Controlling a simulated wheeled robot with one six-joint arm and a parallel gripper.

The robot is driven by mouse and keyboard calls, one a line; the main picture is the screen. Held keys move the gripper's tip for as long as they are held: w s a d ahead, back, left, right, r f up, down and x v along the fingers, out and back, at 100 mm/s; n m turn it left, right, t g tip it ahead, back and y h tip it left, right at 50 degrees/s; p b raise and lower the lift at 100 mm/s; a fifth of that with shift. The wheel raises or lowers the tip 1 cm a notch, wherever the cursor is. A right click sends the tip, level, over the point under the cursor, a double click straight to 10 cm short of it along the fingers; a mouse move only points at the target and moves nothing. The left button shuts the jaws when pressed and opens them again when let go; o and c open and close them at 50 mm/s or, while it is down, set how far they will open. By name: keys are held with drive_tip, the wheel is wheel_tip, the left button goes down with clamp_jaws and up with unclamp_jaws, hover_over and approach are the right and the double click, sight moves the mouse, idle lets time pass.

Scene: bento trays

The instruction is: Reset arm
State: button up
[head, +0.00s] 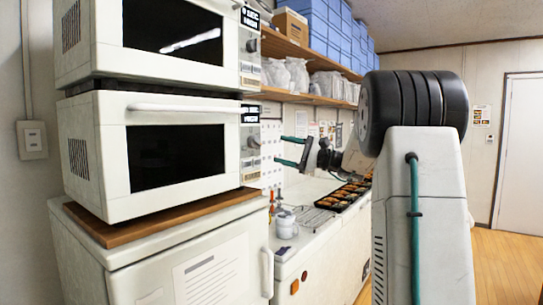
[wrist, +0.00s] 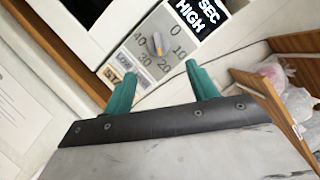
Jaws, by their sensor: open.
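My gripper (head: 279,150) is in the middle of the head view, beside the control panel of the lower microwave (head: 150,145). Its two teal fingers point left and are spread apart with nothing between them. In the wrist view my gripper (wrist: 160,72) shows both fingers open and empty, with a microwave dial panel (wrist: 157,45) beyond them. I cannot tell whether the fingertips touch the panel. My arm hides part of the counter and the wall behind it.
An upper microwave (head: 175,40) is stacked above, both on a wooden board over a white cabinet (head: 190,260). Food trays (head: 343,197), a wire rack (head: 305,219) and a white pot (head: 285,225) stand on the counter. Wooden shelves (head: 310,55) hold blue boxes and bags. Open floor lies right.

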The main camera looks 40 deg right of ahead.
drive_tip(key=s+a+f+g+h, duration=0.1)
drive_tip(key=s+a+f+g, duration=0.2)
drive_tip(key=f, duration=0.5)
drive_tip(key=s+a+f+n+g+h, duration=0.1)
drive_tip(key=s+a+f+n+g, duration=0.25)
drive_tip(key=a, duration=0.45)
drive_tip(key=s+a+f+n+g+h, duration=0.1)
drive_tip(key=s+a+f+n+g, duration=0.1)
drive_tip(key=s+a+f+g, duration=0.4)
drive_tip(key=s+a+f+n+g+h, duration=0.1)
drive_tip(key=s+a+n+h, duration=0.3)
drive_tip(key=s, duration=0.7)
drive_tip(key=s+a+f+n+g+h, duration=0.1)
drive_tip(key=s+a+f+n+h, duration=0.3)
drive_tip(key=s+a+n, duration=0.3)
drive_tip(key=s+a, duration=0.2)
drive_tip(key=s, duration=0.3)
drive_tip(key=shift+a+g+h, duration=0.3)
drive_tip(key=shift+g, duration=0.05)
drive_tip(key=shift+f, duration=0.1)
